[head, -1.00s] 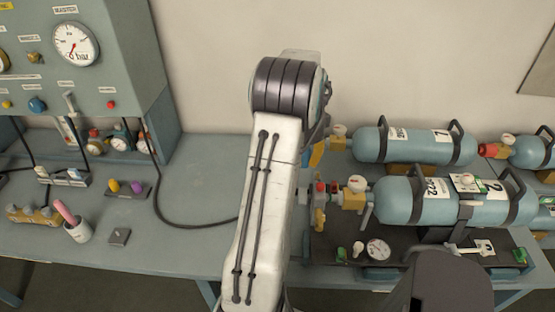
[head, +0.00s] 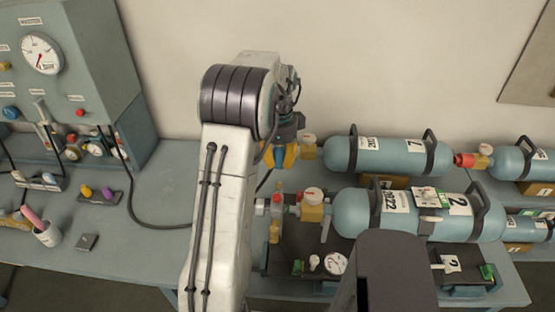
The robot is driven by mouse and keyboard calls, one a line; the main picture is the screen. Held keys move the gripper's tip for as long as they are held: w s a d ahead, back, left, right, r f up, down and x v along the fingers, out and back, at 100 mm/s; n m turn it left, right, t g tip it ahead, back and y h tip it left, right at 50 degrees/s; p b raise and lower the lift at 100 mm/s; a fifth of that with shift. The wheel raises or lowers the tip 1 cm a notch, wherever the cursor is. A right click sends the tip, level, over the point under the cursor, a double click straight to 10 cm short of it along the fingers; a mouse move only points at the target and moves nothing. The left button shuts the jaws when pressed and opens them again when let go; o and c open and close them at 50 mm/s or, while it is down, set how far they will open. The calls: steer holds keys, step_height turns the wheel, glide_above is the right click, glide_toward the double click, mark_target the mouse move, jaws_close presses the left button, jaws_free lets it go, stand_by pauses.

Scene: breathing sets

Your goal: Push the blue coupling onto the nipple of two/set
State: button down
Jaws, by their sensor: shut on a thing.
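My gripper (head: 284,158) shows its yellow fingers just right of my arm, above the bench behind the set marked 2. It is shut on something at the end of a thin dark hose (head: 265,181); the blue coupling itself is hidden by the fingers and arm. The set marked 2 is a light-blue cylinder (head: 400,213) lying on a dark backplate. At its left end is a brass valve block (head: 313,209) with a red and grey fitting (head: 277,205). I cannot pick out the nipple clearly. The gripper is apart from these fittings.
Another cylinder (head: 395,157) lies behind, its valve (head: 307,147) close right of my gripper. A gauge (head: 334,263) sits in front. More cylinders (head: 515,160) lie right. A control panel (head: 45,85) stands left; a cup (head: 47,234) is on the bench.

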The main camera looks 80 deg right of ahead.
mark_target(279, 183)
steer(key=shift+f, duration=0.15)
steer(key=shift+f+b, duration=2.2)
steer(key=shift+f, duration=0.55)
steer(key=shift+f+b, duration=1.05)
steer(key=shift+f, duration=0.6)
stand_by(0.5)
steer(key=shift+r, duration=0.25)
steer(key=shift+r+p, duration=0.9)
steer(key=shift+r, duration=0.05)
steer(key=shift+f, duration=0.35)
stand_by(1.4)
